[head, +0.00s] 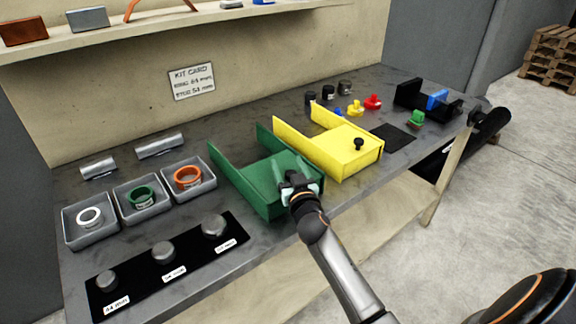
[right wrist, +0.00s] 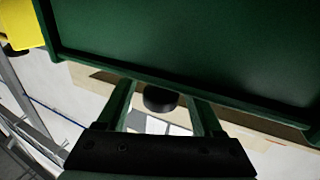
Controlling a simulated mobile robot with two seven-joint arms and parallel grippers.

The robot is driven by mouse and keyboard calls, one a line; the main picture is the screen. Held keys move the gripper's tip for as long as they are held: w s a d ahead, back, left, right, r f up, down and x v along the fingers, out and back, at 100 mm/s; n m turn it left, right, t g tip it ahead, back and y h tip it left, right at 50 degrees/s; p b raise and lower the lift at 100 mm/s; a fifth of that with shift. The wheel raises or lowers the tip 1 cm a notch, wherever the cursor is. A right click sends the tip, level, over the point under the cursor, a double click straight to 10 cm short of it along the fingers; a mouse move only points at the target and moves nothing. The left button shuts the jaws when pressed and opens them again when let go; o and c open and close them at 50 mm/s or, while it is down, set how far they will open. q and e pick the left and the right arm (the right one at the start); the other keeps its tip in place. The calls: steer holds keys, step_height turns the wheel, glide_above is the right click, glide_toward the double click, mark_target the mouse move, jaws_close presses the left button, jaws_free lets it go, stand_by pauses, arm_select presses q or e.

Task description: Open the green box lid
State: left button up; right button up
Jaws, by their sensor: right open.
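The green box (head: 250,172) stands on the grey bench near its front edge, left of the yellow box. It has raised side walls, and its flat green top also fills much of the right wrist view (right wrist: 200,45). My right gripper (head: 294,184) is at the box's front right part and hides some of it. In the right wrist view its two fingers are open, with a round black knob (right wrist: 160,98) between them near the green edge. A gap shows on each side of the knob. I cannot tell whether the lid is fully closed. My left gripper is not in view.
The yellow box (head: 338,152) with a black knob stands close on the right. Grey trays (head: 91,236) with rings and a black strip (head: 190,257) with metal knobs lie to the left. Small coloured parts (head: 372,102) stand behind right. Open floor lies in front.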

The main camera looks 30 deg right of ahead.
steer(key=shift+c, duration=0.2)
jaws_close()
stand_by(0.3)
stand_by(0.8)
